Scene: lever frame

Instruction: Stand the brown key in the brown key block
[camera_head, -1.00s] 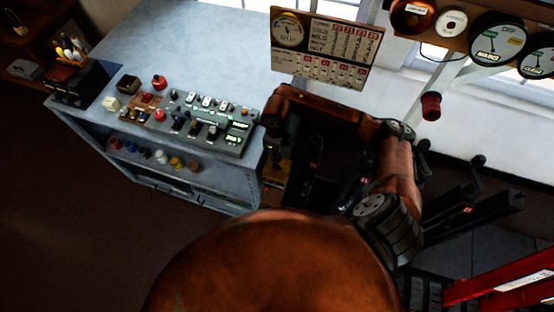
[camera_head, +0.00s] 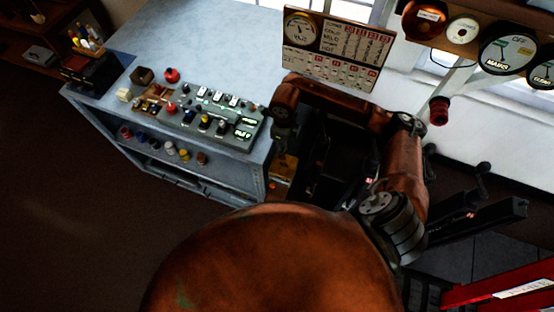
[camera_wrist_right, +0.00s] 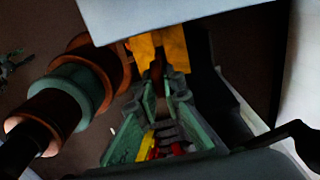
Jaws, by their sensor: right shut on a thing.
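My right gripper (camera_wrist_right: 158,76) is shut on a small brown piece (camera_wrist_right: 156,69), apparently the brown key, which shows dark between the fingertips in the right wrist view. Most of the piece is hidden by the fingers. In the head view my right gripper (camera_head: 282,135) hangs at the right end of the grey bench, and the key cannot be made out there. On the bench top stand a small dark brown block (camera_head: 142,75) and a low brown holder (camera_head: 156,98) with small pieces. I cannot tell which is the brown key block. My left gripper is not in view.
A grey-green panel (camera_head: 238,104) with several knobs lies along the bench's front edge. A red knob (camera_head: 172,75) and a cream block (camera_head: 124,95) stand near it. A chart board (camera_head: 335,47) rises behind my right arm. The back of the bench (camera_head: 215,45) is clear.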

